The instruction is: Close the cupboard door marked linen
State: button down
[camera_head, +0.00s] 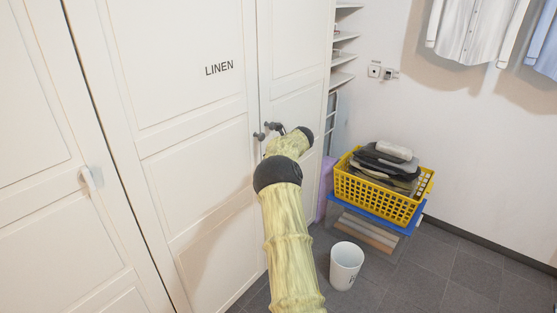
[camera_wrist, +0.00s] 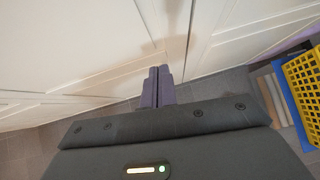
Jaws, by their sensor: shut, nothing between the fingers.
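The linen door (camera_head: 195,120) is a white panelled cupboard door with the black word LINEN high on it. It looks flush, or nearly flush, with the white door (camera_head: 290,45) to its right; I cannot tell whether a small gap is left. A dark knob (camera_head: 258,137) sits by its right edge. My arm reaches up to the seam between the two doors, and its end hides part of that area in the head view. In the wrist view my gripper (camera_wrist: 157,76) is shut and empty, its tips close to the door faces; contact is unclear.
Another white door with a pale handle (camera_head: 91,178) is at the left. To the right are open shelves (camera_head: 343,57), a yellow basket (camera_head: 379,190) of folded things on a blue-lidded box (camera_head: 366,228), and a white bin (camera_head: 346,265). The grey tiled floor is clear at the lower right.

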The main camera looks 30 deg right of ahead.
jog(key=v, duration=0.5)
jog(key=shift+s+d+r, duration=0.2)
jog(key=shift+d+r, duration=0.05)
jog(key=shift+d, duration=0.05)
jog(key=s+a+r+m+t+h+p, duration=0.1)
jog(key=a+r+m+t+h+p, duration=0.1)
jog(key=a+r+m, duration=0.6)
jog(key=s+a+r+m+t+h+p, duration=0.1)
jog(key=a+r+m+t+h+p, duration=0.3)
jog(key=m, duration=0.8)
jog(key=s+a+f+m+g+y+p, duration=0.2)
jog(key=s+a+m+g, duration=0.4)
jog(key=s, duration=1)
jog(key=s+a+f+m+g+y+p, duration=0.2)
jog(key=s+a+m+g, duration=0.4)
jog(key=s+a+m, duration=0.6)
jog(key=s+a+f, duration=0.1)
jog(key=s+a, duration=0.3)
jog(key=a, duration=0.2)
jog(key=shift+s+a, duration=0.25)
jog(key=shift+s, duration=0.1)
jog(key=shift+f, duration=0.1)
